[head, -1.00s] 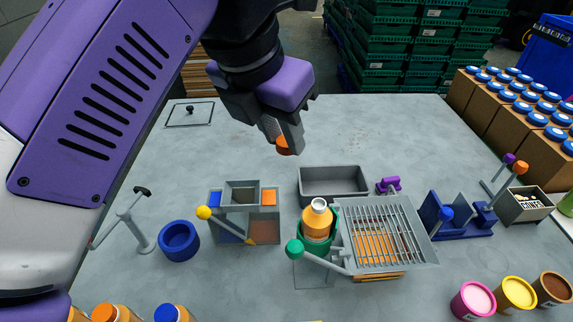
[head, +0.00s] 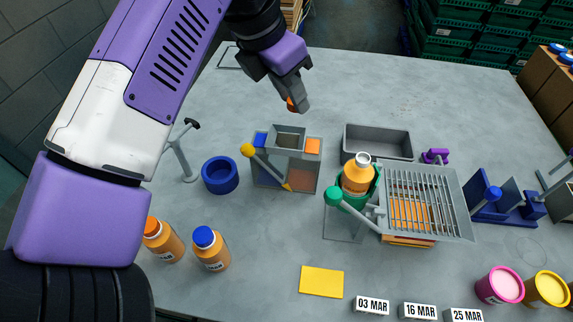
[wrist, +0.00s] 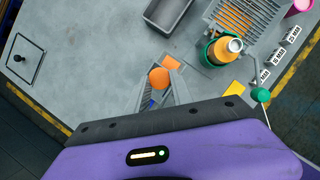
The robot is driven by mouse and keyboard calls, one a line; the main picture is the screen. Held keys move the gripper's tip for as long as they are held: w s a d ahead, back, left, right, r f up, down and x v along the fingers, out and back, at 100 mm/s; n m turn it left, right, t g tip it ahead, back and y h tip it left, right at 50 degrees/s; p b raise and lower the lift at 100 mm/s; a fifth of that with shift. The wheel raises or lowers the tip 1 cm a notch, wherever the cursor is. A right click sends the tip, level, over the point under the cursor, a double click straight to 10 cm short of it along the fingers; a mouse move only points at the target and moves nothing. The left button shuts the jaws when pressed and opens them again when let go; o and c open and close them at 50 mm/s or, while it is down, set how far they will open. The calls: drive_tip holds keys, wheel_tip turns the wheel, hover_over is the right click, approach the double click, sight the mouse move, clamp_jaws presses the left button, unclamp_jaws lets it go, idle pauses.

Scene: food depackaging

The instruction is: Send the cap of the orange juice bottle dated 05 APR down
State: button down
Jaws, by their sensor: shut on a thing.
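My gripper (head: 298,105) is shut on an orange cap (head: 291,104), held in the air behind and above the grey sorting box. The cap shows between the fingers in the wrist view (wrist: 159,78). An uncapped orange juice bottle (head: 356,180) stands upright in a green holder (head: 335,196). I cannot read its date.
Right of the bottle is a grey wire rack (head: 455,205); a grey tray (head: 377,141) lies behind. A blue round bowl (head: 220,175) and two capped bottles (head: 162,240) (head: 210,248) stand left. Date cards (head: 372,306) and a yellow card (head: 321,282) lie in front. Mid-back table is clear.

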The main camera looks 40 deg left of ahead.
drive_tip(key=shift+f+b, duration=0.6)
drive_tip(key=shift+f, duration=0.8)
drive_tip(key=c, duration=1)
unclamp_jaws()
drive_tip(key=shift+c, duration=0.2)
drive_tip(key=b+v, duration=0.1)
drive_tip(key=v, duration=0.7)
drive_tip(key=shift+f, duration=0.1)
